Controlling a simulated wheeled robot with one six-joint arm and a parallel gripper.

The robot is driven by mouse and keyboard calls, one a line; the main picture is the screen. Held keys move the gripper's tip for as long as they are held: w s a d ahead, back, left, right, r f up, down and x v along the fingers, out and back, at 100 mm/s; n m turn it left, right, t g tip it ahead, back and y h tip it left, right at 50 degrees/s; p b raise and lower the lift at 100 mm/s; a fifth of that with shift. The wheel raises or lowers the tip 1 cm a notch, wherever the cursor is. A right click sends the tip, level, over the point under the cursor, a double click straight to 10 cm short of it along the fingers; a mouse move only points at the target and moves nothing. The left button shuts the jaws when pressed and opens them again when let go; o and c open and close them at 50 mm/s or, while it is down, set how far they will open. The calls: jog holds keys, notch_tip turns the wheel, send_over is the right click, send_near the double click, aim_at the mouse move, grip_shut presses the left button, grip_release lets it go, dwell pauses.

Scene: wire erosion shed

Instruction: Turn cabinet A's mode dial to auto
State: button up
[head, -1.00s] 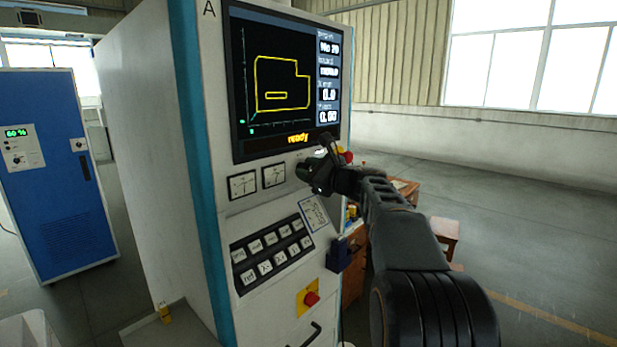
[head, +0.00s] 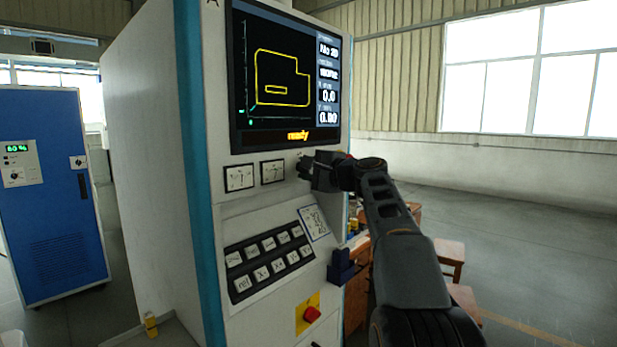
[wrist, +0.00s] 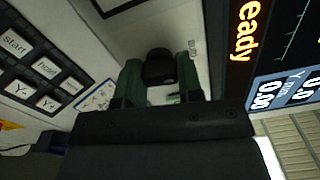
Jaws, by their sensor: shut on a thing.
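Cabinet A (head: 150,180) is a tall white machine with a teal corner stripe; the letter at its top is cut off by the picture edge. The mode dial (wrist: 160,66) is a black knob on the white panel in the wrist view. My gripper (head: 308,168) is at the panel, below the screen's right part and right of the two gauges. In the wrist view my gripper (wrist: 160,80) has its green fingers on both sides of the dial, shut on it. Small print (wrist: 193,48) sits beside the dial, too small to read. In the head view my gripper hides the dial.
The screen (head: 285,80) reads "ready". Below are two gauges (head: 240,177), a sloped key panel (head: 268,262) and a red knob on yellow (head: 311,314). A dark blue holder (head: 342,266) juts out near my arm. A blue cabinet (head: 55,200) stands left; open floor lies right.

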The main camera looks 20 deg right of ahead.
jog(key=shift+n+b, duration=0.45)
jog(key=shift+n, duration=0.45)
jog(key=o, duration=0.9)
jog(key=shift+o, duration=0.2)
jog(key=shift+s, duration=0.1)
jog(key=b+v, duration=0.3)
jog(key=v, duration=1)
jog(key=shift+s, duration=0.3)
jog(key=shift+d, duration=0.15)
